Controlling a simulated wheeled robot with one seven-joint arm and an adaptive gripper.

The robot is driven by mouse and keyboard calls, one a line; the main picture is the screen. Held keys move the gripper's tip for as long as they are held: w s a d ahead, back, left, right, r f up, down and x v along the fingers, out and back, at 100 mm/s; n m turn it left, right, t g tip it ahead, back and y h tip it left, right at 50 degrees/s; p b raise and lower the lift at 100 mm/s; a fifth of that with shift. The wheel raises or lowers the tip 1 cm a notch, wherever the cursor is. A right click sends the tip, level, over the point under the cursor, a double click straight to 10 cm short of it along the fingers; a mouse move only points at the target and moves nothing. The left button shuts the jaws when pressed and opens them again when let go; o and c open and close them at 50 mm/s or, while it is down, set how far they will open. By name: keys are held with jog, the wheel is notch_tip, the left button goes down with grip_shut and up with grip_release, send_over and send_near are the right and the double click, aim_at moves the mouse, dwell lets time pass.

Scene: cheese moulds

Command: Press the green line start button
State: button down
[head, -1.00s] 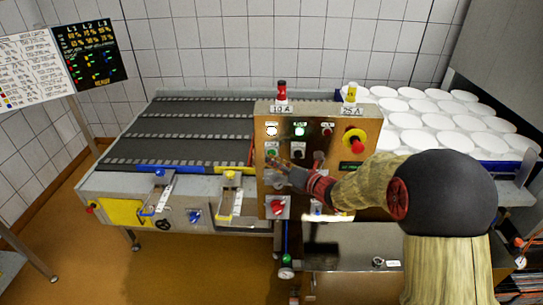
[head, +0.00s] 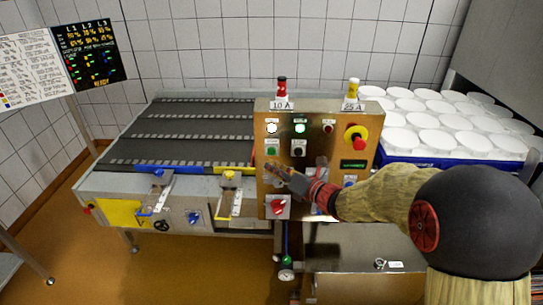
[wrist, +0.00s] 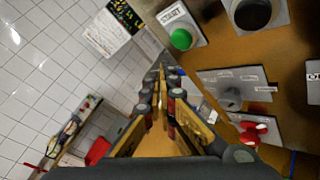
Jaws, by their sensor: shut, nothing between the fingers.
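The green start button (head: 271,151) is on the left side of the brass control panel (head: 342,130), below a white lamp. In the wrist view the green button (wrist: 181,39) sits under a label reading START, with a black button beside it. My gripper (head: 271,165) is shut and empty, just below the green button in the head view. In the wrist view the fingertips (wrist: 160,66) lie below and left of the button, with a gap in the picture. I cannot tell how far the tips are from the panel face.
A black button (head: 298,149) is right of the green one. A red-and-yellow emergency stop (head: 355,138) is at the panel's upper right. A red rotary switch (head: 278,206) is below my gripper. Conveyor lanes (head: 180,130) run left; white moulds (head: 435,137) stand right.

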jog(key=s+b, duration=0.1)
jog(key=s, duration=0.1)
jog(key=shift+s, duration=0.3)
dwell(0.5)
